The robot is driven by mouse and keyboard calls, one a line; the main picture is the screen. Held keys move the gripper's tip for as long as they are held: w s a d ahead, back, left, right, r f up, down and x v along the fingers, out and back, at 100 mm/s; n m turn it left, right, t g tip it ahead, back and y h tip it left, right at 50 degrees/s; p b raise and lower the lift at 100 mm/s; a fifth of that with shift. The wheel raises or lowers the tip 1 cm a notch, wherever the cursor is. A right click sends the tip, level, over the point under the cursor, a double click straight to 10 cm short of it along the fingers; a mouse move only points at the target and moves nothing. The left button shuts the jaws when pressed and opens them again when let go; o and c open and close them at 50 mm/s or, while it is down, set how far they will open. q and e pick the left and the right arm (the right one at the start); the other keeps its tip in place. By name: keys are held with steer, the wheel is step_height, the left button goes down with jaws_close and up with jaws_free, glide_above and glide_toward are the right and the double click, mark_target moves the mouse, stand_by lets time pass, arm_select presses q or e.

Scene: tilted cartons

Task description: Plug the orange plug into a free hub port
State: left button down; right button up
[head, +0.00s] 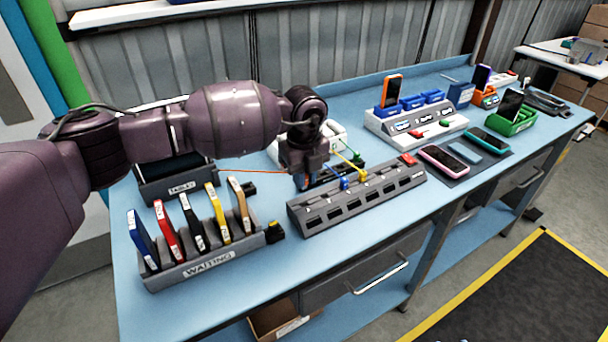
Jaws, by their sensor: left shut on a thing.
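The hub (297,220) is a long dark grey block with a row of ports, lying slantwise on the blue bench. My left gripper (304,182) points down above and just behind the hub's left end. It is shut on the orange plug, which is mostly hidden by the fingers; its orange cable (250,171) runs left from there. A blue plug (345,183) and a yellow plug (363,175) stand at the hub's back edge near its middle. I cannot tell whether the orange plug touches the hub. My right gripper is not in view.
A grey rack marked WAITING (205,267) holds several coloured devices at front left. A green plug (358,161) and a white unit (335,130) are behind the hub. Phones (443,160) lie on a dark mat to the right. The bench front before the hub is clear.

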arm_select(q)
steer(key=shift+f, duration=0.1)
steer(key=shift+f, duration=0.35)
steer(key=shift+f+b, duration=0.55)
steer(key=shift+f, duration=1.1)
steer(key=shift+f+b, duration=0.35)
steer(key=shift+f, duration=0.1)
